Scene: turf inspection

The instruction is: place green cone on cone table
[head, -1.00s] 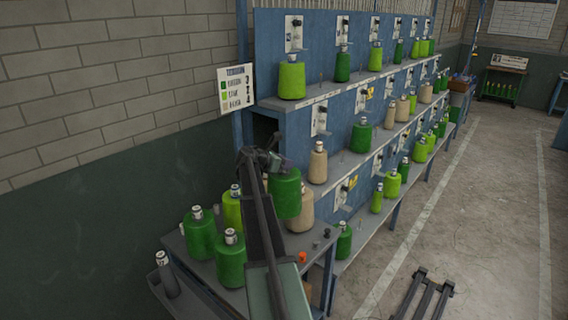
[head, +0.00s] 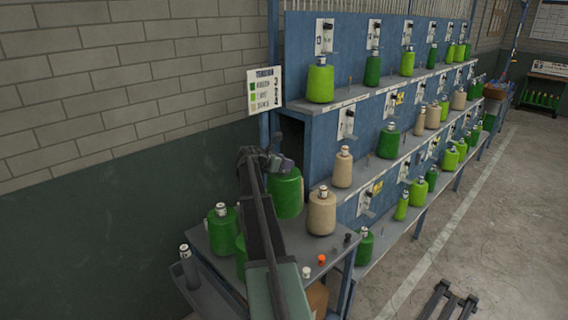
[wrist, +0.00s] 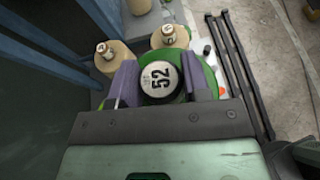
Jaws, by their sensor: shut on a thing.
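My gripper (head: 278,165) is shut on a dark green cone (head: 287,195) by its top. In the wrist view, my gripper's purple fingers (wrist: 160,80) stand on either side of the cone's white cap, marked 52, with the green body (wrist: 207,72) behind. The cone looks upright, above or at the back of the grey cone table (head: 318,252). I cannot tell whether its base touches the table. A beige cone (head: 322,212) stands just right of it. A green cone (head: 222,230) stands at the table's left, and another is mostly hidden behind my arm.
A blue rack (head: 300,135) with shelves of green and beige cones rises behind and to the right. A sign (head: 265,90) hangs at its left end. Small orange (head: 322,259) and white (head: 306,272) pieces lie on the table. Two beige cones (wrist: 112,60) (wrist: 170,40) show near my fingers.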

